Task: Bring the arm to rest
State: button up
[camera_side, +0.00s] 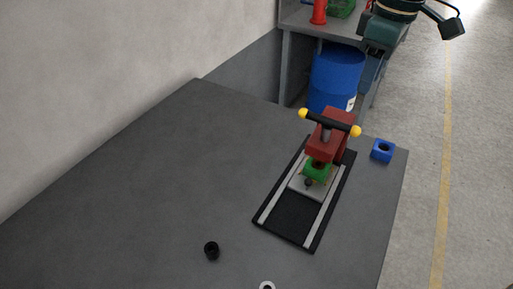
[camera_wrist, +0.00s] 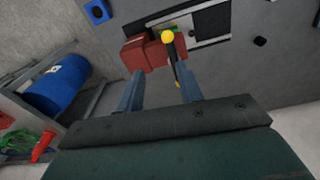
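My gripper (camera_wrist: 158,70) is open in the wrist view, its two grey fingers apart with nothing held between them. In the side view my arm is high at the upper right, above and beyond the table; its fingers are hard to make out there. A red clamp (camera_side: 327,137) with a black bar handle and yellow knobs stands on a black railed base (camera_side: 290,222). A green block (camera_side: 318,171) sits under the clamp on a light plate. The clamp (camera_wrist: 143,53) also shows beyond my fingers in the wrist view.
A blue block with a hole (camera_side: 383,150) lies at the table's right edge. A small black cylinder (camera_side: 211,251) and a pale ring (camera_side: 267,286) lie near the front. A blue barrel (camera_side: 337,75) stands behind, under a bench with a red item. The table's left is clear.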

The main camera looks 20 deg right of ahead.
jog(key=s+d+r+m+t, duration=0.1)
jog(key=s+d+r+m, duration=0.1)
jog(key=s+d+r, duration=0.3)
jog(key=s+d+f+m+t, duration=0.2)
jog(key=s+d, duration=0.4)
jog(key=s, duration=0.4)
jog(key=s+d+f+m+t, duration=0.1)
jog(key=s+d+f+m, duration=0.2)
jog(key=s+d, duration=0.4)
jog(key=s+m, duration=0.1)
jog(key=s, duration=0.3)
jog(key=shift+d+f+t, duration=0.15)
jog(key=shift+f+t, duration=0.05)
jog(key=shift+t, duration=0.2)
